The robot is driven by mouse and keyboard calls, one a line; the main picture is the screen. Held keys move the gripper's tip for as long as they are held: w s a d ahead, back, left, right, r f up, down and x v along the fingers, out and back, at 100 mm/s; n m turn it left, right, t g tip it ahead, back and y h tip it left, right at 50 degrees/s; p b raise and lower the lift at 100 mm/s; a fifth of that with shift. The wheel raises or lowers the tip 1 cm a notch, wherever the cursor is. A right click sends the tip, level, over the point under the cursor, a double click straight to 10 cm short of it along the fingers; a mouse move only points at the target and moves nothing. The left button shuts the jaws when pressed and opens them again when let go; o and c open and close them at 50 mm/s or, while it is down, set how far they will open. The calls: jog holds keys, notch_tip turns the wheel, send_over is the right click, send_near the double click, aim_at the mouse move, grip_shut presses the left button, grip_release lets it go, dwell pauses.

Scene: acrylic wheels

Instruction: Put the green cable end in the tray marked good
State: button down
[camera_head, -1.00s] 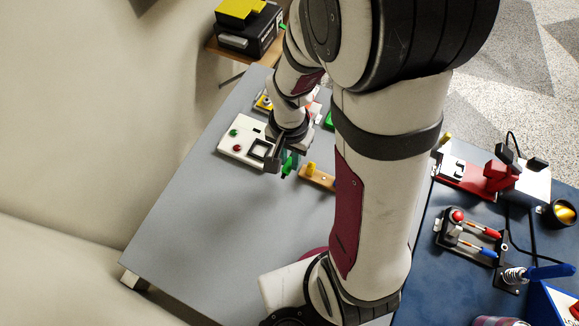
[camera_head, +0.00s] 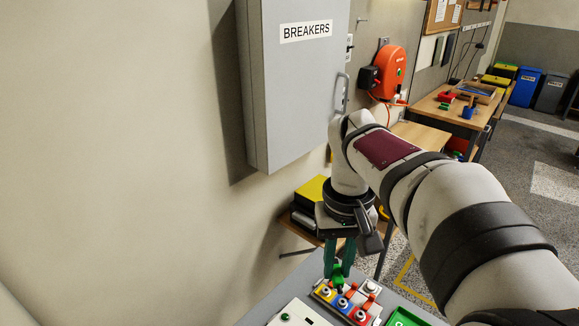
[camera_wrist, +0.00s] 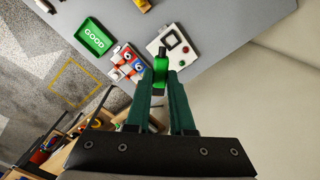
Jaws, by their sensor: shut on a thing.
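The green cable end (camera_wrist: 161,68) is between the two dark green fingers of my gripper (camera_wrist: 161,80) in the wrist view, and they are shut on it. In the head view my gripper (camera_head: 338,263) points down with the green cable end (camera_head: 338,279) at its tips, above or near the block with coloured sockets. The green tray marked GOOD (camera_wrist: 82,43) lies to the upper left of the gripper in the wrist view. The wrist view shows no thing in the tray. Only a corner of the tray (camera_head: 391,321) shows at the bottom of the head view.
The block with red, blue and yellow parts (camera_head: 343,301) lies between gripper and tray. A white panel with buttons (camera_wrist: 174,43) is beside it. A grey breaker cabinet (camera_head: 296,120) hangs on the wall behind. Grey table (camera_wrist: 225,40) has bare room.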

jog(key=s+d+f+n, duration=0.4)
jog(key=s+f, duration=0.2)
jog(key=f, duration=0.2)
jog(key=s+d+f+n, duration=0.45)
jog(key=s+f, duration=0.25)
jog(key=f, duration=0.2)
jog(key=shift+n, duration=0.25)
jog(key=w+a+f, duration=0.1)
jog(key=a+f, duration=0.1)
jog(key=a, duration=0.1)
jog(key=w+a+f, duration=0.2)
jog(key=a, duration=0.2)
jog(key=w+a+f, duration=0.2)
jog(key=a+f, duration=0.1)
jog(key=shift+a, duration=0.4)
notch_tip(320, 180, down, 4)
jog(key=shift+a+f, duration=0.1)
jog(key=shift+f, duration=0.15)
jog(key=c, duration=0.8)
grip_release()
